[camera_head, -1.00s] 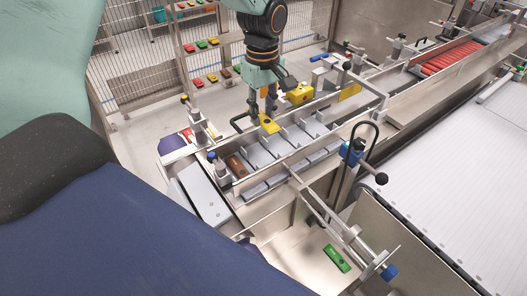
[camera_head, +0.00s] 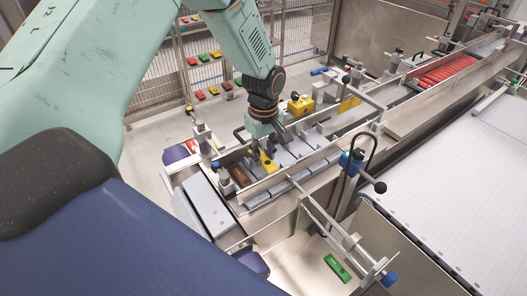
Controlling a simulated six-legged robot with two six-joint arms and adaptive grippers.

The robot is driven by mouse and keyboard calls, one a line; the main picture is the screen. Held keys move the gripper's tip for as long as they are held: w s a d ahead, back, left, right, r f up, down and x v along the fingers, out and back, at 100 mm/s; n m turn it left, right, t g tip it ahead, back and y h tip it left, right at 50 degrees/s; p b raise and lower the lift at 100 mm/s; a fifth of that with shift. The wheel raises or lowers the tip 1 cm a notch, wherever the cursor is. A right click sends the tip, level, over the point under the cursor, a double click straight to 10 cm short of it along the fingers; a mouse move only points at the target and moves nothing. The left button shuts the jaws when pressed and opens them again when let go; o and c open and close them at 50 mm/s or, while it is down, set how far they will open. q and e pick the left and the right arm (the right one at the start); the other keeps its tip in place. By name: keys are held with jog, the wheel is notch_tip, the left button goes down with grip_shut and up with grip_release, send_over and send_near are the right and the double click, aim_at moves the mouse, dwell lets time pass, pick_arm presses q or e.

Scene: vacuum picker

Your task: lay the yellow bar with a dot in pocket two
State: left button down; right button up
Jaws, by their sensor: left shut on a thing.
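The yellow bar with a dark dot (camera_head: 267,163) is held at the row of pockets, to the right of the brown bar (camera_head: 239,177). My left gripper (camera_head: 261,158) points down from above and is shut on the yellow bar. The pocketed channel (camera_head: 285,158) has grey dividers, and the brown bar lies in its near left end. The bar sits low among the dividers. The gripper hides part of it, and I cannot tell whether it touches the pocket floor. My right gripper is not in view.
A yellow block (camera_head: 300,105) stands behind the channel. Red bars (camera_head: 445,72) fill the lane at the upper right. A clamp with a black handle (camera_head: 352,160) stands in front of the channel. A green bar (camera_head: 337,268) lies below. A white conveyor (camera_head: 465,185) is at right.

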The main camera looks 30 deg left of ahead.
aim_at(264, 157)
pick_arm(q)
jog(key=shift+w+a+f, duration=0.15)
jog(key=shift+w+f, duration=0.5)
jog(key=shift+f, duration=0.05)
jog(key=shift+s, duration=0.5)
jog(key=c, duration=1.4)
grip_release()
jog(key=shift+c, duration=0.2)
jog(key=o, duration=0.4)
jog(key=shift+w+f, duration=0.2)
jog(key=shift+w, duration=0.25)
jog(key=shift+s+r, duration=0.4)
jog(key=shift+r, duration=0.05)
jog(key=r, duration=0.8)
jog(key=r+b, duration=0.1)
jog(key=r, duration=0.3)
jog(key=shift+w+r, duration=0.2)
jog(key=shift+w, duration=0.15)
jog(key=shift+s, duration=0.1)
